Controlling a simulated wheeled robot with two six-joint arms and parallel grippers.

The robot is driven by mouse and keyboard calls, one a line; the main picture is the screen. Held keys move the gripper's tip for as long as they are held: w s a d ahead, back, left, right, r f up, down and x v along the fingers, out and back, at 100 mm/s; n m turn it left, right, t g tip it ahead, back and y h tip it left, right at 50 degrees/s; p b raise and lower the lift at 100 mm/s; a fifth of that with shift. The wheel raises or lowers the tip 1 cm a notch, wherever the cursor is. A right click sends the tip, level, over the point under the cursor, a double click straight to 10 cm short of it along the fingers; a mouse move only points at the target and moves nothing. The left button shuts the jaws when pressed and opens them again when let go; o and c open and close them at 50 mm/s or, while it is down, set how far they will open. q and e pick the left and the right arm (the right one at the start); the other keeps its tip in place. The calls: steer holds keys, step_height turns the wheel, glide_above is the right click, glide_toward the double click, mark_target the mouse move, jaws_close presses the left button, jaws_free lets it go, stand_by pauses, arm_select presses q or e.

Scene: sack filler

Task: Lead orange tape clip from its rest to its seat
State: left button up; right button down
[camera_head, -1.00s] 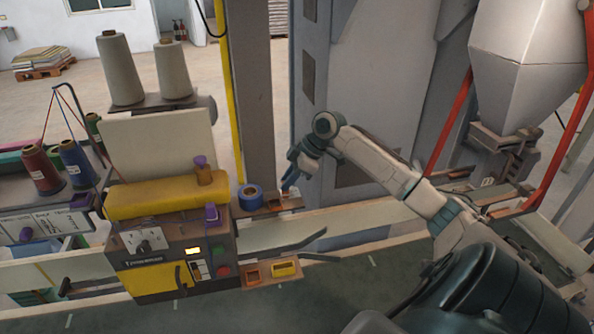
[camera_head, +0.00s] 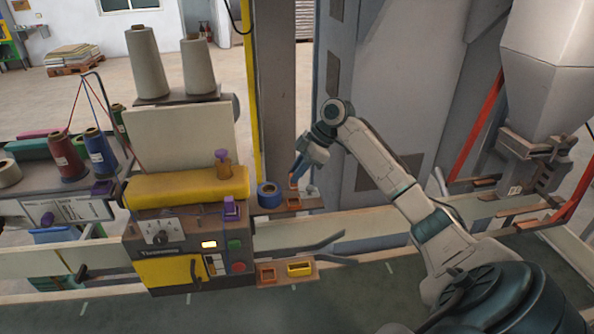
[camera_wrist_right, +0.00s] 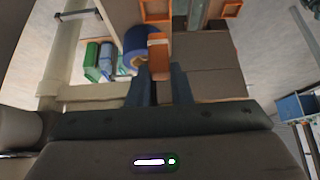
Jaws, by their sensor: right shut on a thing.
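My right gripper (camera_head: 294,175) reaches down over the small shelf beside the sewing machine. In the right wrist view its fingers (camera_wrist_right: 161,88) are shut on the orange tape clip (camera_wrist_right: 158,50), which sticks out beyond the fingertips. In the head view the clip (camera_head: 292,187) is only a small orange patch below the fingers. A blue tape roll (camera_head: 269,193) stands just left of the clip; it also shows in the wrist view (camera_wrist_right: 133,47), partly behind the clip. An orange square holder (camera_head: 293,203) lies on the shelf below the gripper. My left gripper is out of view.
The sewing machine (camera_head: 165,265) with its yellow cover stands left of the shelf. A lower bracket carries an orange box (camera_head: 267,274) and a yellow tray (camera_head: 300,268). A grey column (camera_head: 280,90) rises behind. Metal guide rails (camera_head: 310,243) run below the shelf.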

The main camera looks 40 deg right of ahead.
mark_target(297, 189)
step_height(297, 189, down, 2)
steer(key=shift+f+b, duration=0.1)
steer(key=shift+b, duration=0.55)
steer(key=shift+f+b, duration=0.4)
steer(key=shift+f, duration=1.2)
step_height(297, 189, up, 5)
steer(key=p, duration=0.6)
steer(key=shift+r, duration=0.15)
steer(key=shift+s+a, duration=2.2)
steer(key=shift+a, duration=2)
steer(key=shift+s+a+f+b, duration=0.75)
steer(key=shift+a+f+b, duration=0.85)
steer(key=shift+f, duration=1)
steer(key=shift+s+a+f+b, duration=0.75)
steer(key=shift+a+f+b, duration=0.45)
steer(key=shift+f+b, duration=1)
steer(key=shift+s+a+f+b, duration=0.75)
steer(key=shift+a+f+b, duration=0.65)
steer(key=shift+f, duration=1.55)
